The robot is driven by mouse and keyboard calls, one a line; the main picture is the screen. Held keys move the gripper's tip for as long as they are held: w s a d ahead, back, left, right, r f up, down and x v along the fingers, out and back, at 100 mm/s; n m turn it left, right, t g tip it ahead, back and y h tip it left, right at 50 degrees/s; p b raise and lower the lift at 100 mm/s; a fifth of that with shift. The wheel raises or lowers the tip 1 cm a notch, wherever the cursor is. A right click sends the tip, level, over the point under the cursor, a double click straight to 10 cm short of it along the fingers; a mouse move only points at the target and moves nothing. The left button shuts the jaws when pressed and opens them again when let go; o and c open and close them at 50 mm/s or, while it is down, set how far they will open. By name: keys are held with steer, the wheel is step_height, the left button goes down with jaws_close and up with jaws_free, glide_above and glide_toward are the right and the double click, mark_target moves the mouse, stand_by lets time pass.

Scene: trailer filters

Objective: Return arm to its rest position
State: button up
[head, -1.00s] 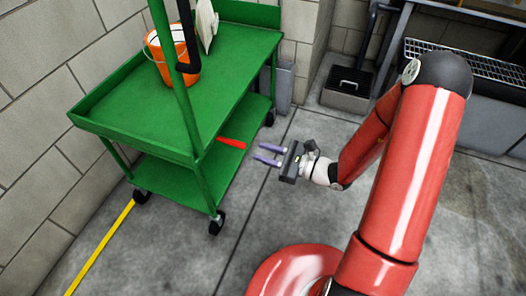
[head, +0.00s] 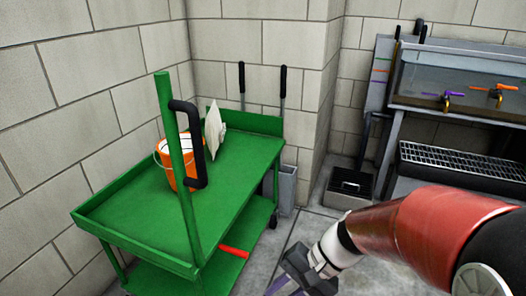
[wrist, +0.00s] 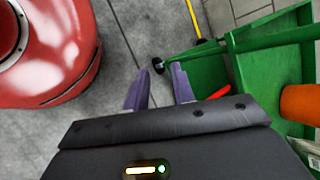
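My gripper (wrist: 160,84) is open in the wrist view, its two purple fingers apart with nothing but floor showing between them. In the head view my gripper (head: 281,286) is at the bottom edge, to the right of the green cart (head: 130,223), with its fingers partly cut off. My red arm enters from the lower right. The cart (wrist: 285,27) also shows in the wrist view, to the right of the fingers.
An orange bucket (head: 170,172) and a white item (head: 213,130) stand on the cart's top. A red item (head: 233,251) lies on its lower shelf. A grey bin (head: 288,190), a dark box (head: 348,189) and a sink bench (head: 455,85) are behind. Walls close off the left and back.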

steer(key=s+d+r+n+t+h, duration=0.4)
steer(key=d+r+t+h, duration=0.3)
steer(key=d+r, duration=0.4)
steer(key=shift+d+n+h, duration=0.2)
steer(key=shift+n+h, duration=0.3)
steer(key=shift+n, duration=0.1)
